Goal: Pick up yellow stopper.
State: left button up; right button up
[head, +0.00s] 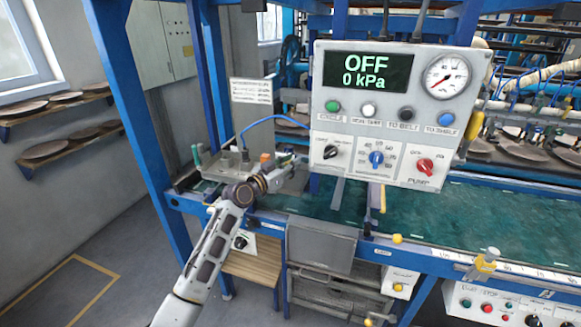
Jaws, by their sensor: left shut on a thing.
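A small orange piece (265,158) shows just left of the fingers. A yellow stopper-like piece (485,262) sits on the scale rail at the lower right, well apart from the gripper. I cannot tell whether this is the task's stopper or whether one is in the fingers. My right gripper is not in view.
The control panel (393,177), reading OFF and 0 kPa, hangs close to the right of my left gripper. A blue post (140,110) stands to the left. The green belt (480,222) is clear. Shelves with plates (45,149) are on the left wall.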

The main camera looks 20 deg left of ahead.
pick_arm(q)
jog(key=shift+r, duration=0.75)
notch_tip(320, 180, up, 7)
jog(key=shift+f, duration=0.1)
jog(key=shift+r, duration=0.8)
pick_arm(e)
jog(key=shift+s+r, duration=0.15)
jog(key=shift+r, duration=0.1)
pick_arm(q)
jog(key=shift+f, duration=0.1)
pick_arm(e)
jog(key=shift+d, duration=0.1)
